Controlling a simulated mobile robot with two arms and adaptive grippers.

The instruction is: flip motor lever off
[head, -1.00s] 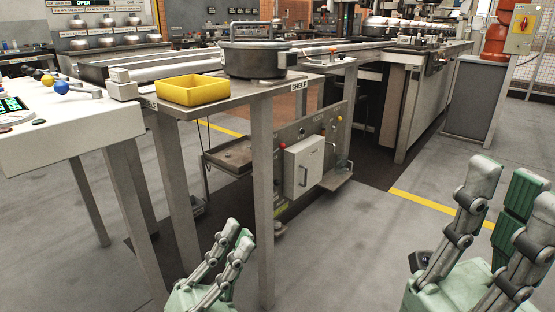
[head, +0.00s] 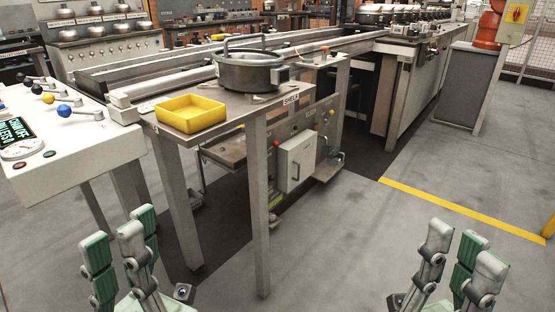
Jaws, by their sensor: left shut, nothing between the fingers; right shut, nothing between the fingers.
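A white control console (head: 75,135) stands at the left edge. On its top are several levers with ball knobs: a blue knob (head: 64,110), a yellow knob (head: 48,97) and dark ones behind them. I cannot read which lever is the motor's. A green display (head: 15,131) and a round gauge (head: 20,149) sit at its front left, partly cut off by the frame. My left gripper (head: 118,240) is shut and empty, low in front of the console and apart from it. My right gripper (head: 463,250) is shut and empty, low at the right over open floor.
A metal shelf table (head: 220,124) beside the console holds a yellow tray (head: 190,113) and a round metal pot (head: 250,72). Its legs stand in front. A grey box with a handle (head: 297,161) is below. Floor at the right is clear.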

